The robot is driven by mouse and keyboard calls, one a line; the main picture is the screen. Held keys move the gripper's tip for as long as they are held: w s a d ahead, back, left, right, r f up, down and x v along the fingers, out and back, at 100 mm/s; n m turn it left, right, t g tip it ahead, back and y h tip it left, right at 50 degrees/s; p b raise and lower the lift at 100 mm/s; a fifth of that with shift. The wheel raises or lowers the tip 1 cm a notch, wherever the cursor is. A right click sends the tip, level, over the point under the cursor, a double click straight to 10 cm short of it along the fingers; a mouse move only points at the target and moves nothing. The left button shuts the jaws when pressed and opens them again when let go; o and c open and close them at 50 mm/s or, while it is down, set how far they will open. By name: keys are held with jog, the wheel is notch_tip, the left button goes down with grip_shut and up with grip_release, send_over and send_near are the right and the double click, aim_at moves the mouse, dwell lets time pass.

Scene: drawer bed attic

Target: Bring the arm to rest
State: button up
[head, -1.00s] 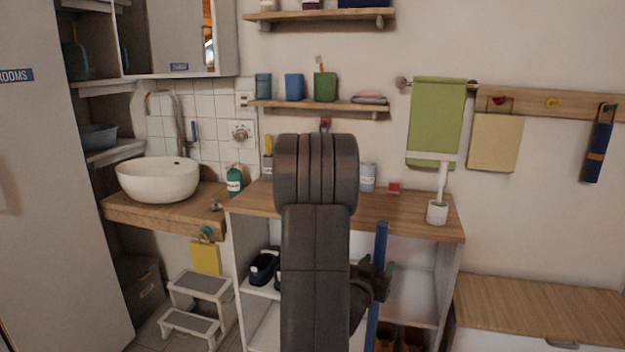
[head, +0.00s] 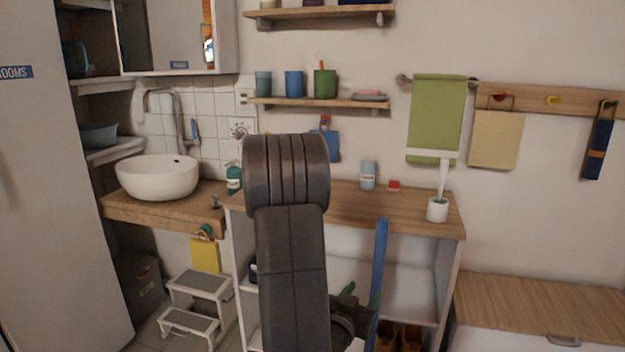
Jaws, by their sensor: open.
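My arm rises dark in the middle of the head view, its thick ribbed joint in front of the wooden counter. My gripper (head: 357,308) shows low in the picture, right of the arm link and close to the blue pole (head: 379,265). It is small and partly hidden behind my arm. It is open, and I see nothing held in it. I cannot tell whether it touches the pole.
The wooden counter (head: 410,213) with open shelves below stands close behind my arm. A white brush holder (head: 437,210) is on its right end. A white basin (head: 158,178) and step stool (head: 196,300) are left; a wood-topped bench (head: 545,305) is right.

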aim_at(377, 236)
jog(key=x, duration=1)
jog(key=shift+d+r, duration=0.1)
notch_tip(377, 236, up, 11)
jog(key=p, duration=0.3)
jog(key=shift+s+f, duration=0.1)
jog(key=shift+f, duration=0.15)
jog(key=shift+w+a+p, duration=0.25)
jog(key=shift+a+p, duration=0.1)
jog(key=shift+p, duration=0.6)
